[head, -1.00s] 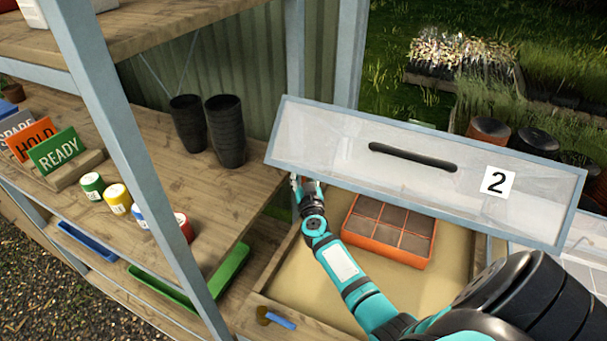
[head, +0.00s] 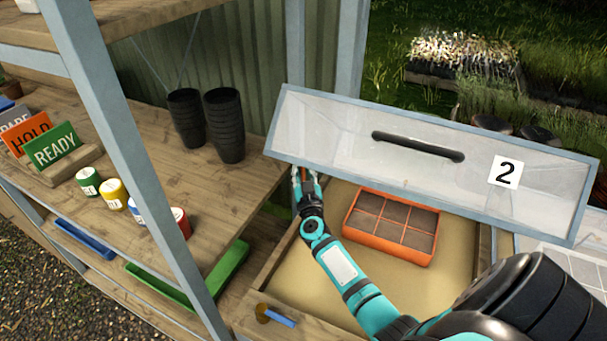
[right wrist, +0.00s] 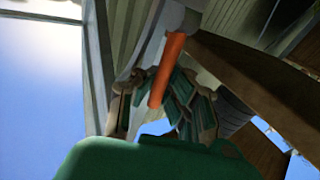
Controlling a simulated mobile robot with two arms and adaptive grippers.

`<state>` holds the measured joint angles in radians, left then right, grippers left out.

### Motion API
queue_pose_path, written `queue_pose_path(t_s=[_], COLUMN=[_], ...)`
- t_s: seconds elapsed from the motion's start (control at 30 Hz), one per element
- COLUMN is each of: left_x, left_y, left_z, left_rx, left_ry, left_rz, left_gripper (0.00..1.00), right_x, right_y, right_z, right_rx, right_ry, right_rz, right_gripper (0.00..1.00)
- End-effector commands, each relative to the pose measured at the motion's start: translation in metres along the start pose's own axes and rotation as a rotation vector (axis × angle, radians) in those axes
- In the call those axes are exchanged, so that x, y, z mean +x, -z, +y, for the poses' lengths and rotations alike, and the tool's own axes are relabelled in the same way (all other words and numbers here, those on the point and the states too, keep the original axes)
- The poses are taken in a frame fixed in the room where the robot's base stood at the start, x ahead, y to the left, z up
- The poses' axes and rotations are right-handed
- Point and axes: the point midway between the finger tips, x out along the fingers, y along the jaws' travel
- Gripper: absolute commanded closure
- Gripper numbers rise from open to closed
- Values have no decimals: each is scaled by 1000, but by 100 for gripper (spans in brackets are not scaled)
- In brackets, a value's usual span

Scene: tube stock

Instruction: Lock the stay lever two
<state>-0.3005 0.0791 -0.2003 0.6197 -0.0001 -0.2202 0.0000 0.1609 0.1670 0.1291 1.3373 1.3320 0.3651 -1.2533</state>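The lid marked 2 (head: 430,183) is a clear panel in a grey frame with a black handle. It stands raised over the sand-filled frame box (head: 300,270). My right gripper (head: 305,176) is at the lid's lower left corner, pointing away from me. In the right wrist view an orange bar (right wrist: 168,70), likely the stay lever, lies between the two fingers of this gripper (right wrist: 160,112). The fingers stand apart on either side, with no clear contact. The bar's mounting is hard to make out. My left gripper is not in view.
An orange-red tray (head: 350,235) with dark cells sits inside the box. A blue-handled lever (head: 280,319) is on its front edge. A shelf post (head: 150,170) stands left, with black pots (head: 224,130), coloured tins (head: 115,196) and a READY sign (head: 56,148) behind it.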

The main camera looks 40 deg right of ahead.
Motion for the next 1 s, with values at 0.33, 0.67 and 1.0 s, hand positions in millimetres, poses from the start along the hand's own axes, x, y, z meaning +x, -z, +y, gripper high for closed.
queue_pose_path(t_s=[0.33,0.67,1.0], left_x=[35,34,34], left_y=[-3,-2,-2], left_z=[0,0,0], left_rx=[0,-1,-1], left_ry=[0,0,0], left_rz=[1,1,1], left_gripper=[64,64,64], right_x=[-10,-10,-9], right_y=[-7,-7,-4], right_z=[-6,-6,-5], right_rx=[-81,-80,-80], right_ry=[4,4,2], right_rz=[114,111,118], right_gripper=[100,88,64])
